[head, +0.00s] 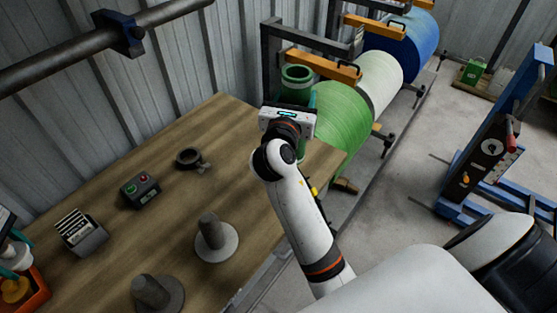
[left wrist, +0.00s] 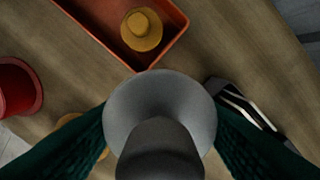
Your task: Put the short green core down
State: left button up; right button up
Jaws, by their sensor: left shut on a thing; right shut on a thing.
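The short green core (head: 297,75) is upright, its open ring top showing, at the far right corner of the wooden table (head: 240,120). My right gripper (head: 298,98) is shut on it. The gripper body hides its lower end, so I cannot tell whether it touches the table. My left gripper (head: 17,252) is at the left edge of the head view, shut on a grey flanged plug (left wrist: 160,95), which shows between its dark green fingers in the left wrist view.
Two grey flanged plugs (head: 215,238) (head: 157,293), a dark ring clamp (head: 190,158), a button box (head: 140,190) and a card holder (head: 82,232) stand on the table. An orange-red tray (left wrist: 105,50) holds a yellow plug (left wrist: 141,28). A green roll (head: 342,118) is beside the far corner.

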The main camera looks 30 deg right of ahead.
pick_arm(q)
jog(key=shift+f+b, duration=0.6)
jog(key=shift+f, duration=0.1)
pick_arm(e)
notch_tip(320, 180, down, 9)
jog(key=shift+r, duration=0.15)
jog(key=o, duration=1.6)
jog(key=shift+f, duration=0.2)
pick_arm(q)
jog(key=shift+r+p, duration=0.8)
pick_arm(e)
jog(key=v, duration=1.2)
jog(key=shift+r, duration=0.25)
